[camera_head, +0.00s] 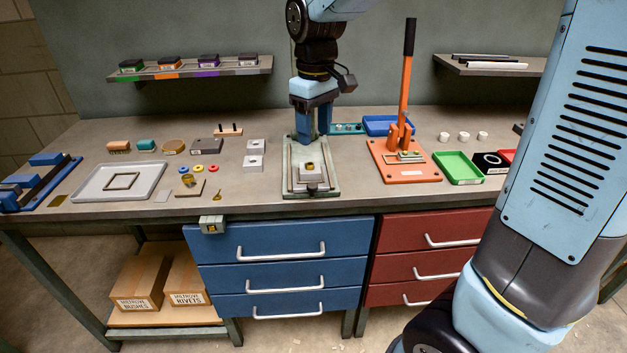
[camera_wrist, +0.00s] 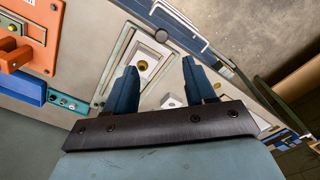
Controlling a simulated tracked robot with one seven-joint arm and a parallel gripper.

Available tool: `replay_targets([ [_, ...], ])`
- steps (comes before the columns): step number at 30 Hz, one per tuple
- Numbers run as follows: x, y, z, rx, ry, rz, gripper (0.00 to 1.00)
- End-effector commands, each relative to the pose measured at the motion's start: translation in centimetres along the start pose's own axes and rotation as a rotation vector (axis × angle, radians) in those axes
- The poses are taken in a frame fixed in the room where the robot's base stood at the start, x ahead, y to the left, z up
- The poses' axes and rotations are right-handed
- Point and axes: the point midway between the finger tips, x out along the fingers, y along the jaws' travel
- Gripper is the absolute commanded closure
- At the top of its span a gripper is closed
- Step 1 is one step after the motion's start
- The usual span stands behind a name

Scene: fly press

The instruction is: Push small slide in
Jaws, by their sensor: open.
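A pale green-grey base plate (camera_head: 288,185) lies on the bench in front of me, with a light grey slide (camera_head: 313,178) on it. A brass round piece (camera_head: 309,166) sits on the slide. In the wrist view the base (camera_wrist: 108,72), slide (camera_wrist: 152,50) and brass piece (camera_wrist: 142,66) show past my fingers, with a dark round knob (camera_wrist: 161,35) at the slide's near end. My gripper (camera_head: 315,138) points down above the back part of the base. Its fingers are apart with nothing held between them (camera_wrist: 160,78). The gripper hides the back of the base.
An orange lever press (camera_head: 380,165) stands right of the base. Two pale blocks (camera_head: 254,154) lie to the left, and a blue tray (camera_head: 385,126) is behind at right. A green tray (camera_head: 458,168) lies farther right. The bench's front strip is mostly clear.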

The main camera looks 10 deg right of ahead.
Motion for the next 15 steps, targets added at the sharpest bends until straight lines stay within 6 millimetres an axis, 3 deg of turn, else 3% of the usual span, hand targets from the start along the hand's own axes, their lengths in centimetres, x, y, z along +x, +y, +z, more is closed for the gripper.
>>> replay_targets([
  [8,2.0,-0.3,-0.5,-0.019,-0.014,-0.003,0.45],
  [15,6.1,-0.3,-0.4,-0.018,-0.015,-0.003,0.45],
])
